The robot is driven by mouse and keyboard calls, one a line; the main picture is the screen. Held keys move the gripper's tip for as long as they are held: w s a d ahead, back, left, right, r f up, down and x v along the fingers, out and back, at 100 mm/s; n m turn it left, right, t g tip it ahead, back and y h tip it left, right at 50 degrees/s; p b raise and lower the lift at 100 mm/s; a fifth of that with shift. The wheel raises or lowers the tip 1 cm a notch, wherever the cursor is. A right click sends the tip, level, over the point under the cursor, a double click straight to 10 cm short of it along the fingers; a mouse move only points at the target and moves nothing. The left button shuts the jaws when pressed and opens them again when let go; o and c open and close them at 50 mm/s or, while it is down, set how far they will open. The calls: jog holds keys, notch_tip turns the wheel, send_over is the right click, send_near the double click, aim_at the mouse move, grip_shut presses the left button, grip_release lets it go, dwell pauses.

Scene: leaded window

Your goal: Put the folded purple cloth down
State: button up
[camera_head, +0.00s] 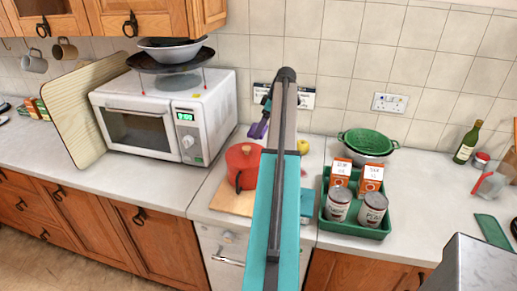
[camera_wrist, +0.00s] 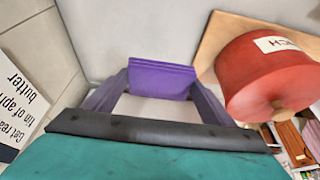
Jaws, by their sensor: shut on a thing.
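The folded purple cloth (camera_wrist: 162,78) is between the two fingertips of my gripper (camera_wrist: 160,88) in the wrist view. My gripper is shut on it. In the head view the cloth (camera_head: 258,130) shows small at the end of my arm, left of the arm link and above the back of the counter (camera_head: 330,150). It appears held up; I cannot tell its exact height. My arm hides part of the counter there.
A red lidded canister (camera_head: 243,165) stands on a wooden board (camera_head: 230,201) close to my gripper. A white microwave (camera_head: 140,120) stands to the left. A green tray (camera_head: 352,229) with cans and cartons, and a green colander (camera_head: 368,140), are to the right.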

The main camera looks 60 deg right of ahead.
jog(key=shift+f+p, duration=0.8)
jog(key=shift+f, duration=2)
jog(key=shift+f, duration=0.1)
jog(key=shift+f+p, duration=0.65)
jog(key=shift+f, duration=1.1)
jog(key=shift+f, duration=0.15)
jog(key=o, duration=1)
jog(key=shift+b+v, duration=1.65)
jog(key=shift+v, duration=4.5)
jog(key=shift+w+a, duration=0.1)
